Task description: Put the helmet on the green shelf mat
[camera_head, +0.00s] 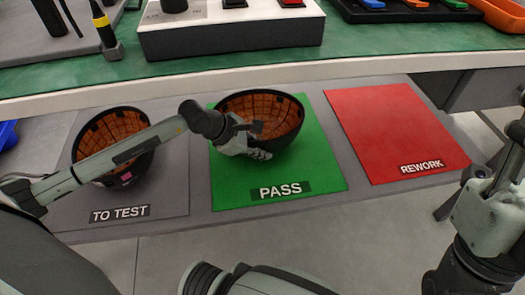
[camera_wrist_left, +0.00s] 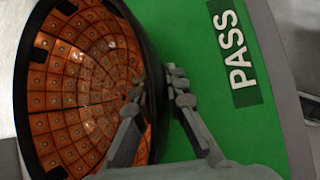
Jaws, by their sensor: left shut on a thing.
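A black helmet (camera_head: 295,108) with an orange tiled lining is upturned over the green PASS mat (camera_head: 318,168); whether it rests on the mat or hangs just above it, I cannot tell. My left gripper (camera_head: 246,140) is shut on its near rim. In the left wrist view, the fingers (camera_wrist_left: 160,92) stand either side of the rim of the helmet (camera_wrist_left: 75,85), with the green mat (camera_wrist_left: 205,70) beyond. A second upturned helmet (camera_head: 88,150) sits on the grey TO TEST mat (camera_head: 170,190), partly behind my left arm.
A red REWORK mat (camera_head: 385,130) lies empty on the right of the lower shelf. Above and behind is a green-topped bench (camera_head: 250,62) with a white edge, holding a control box (camera_head: 230,30). An orange bin (camera_head: 500,14) stands at the bench's far right.

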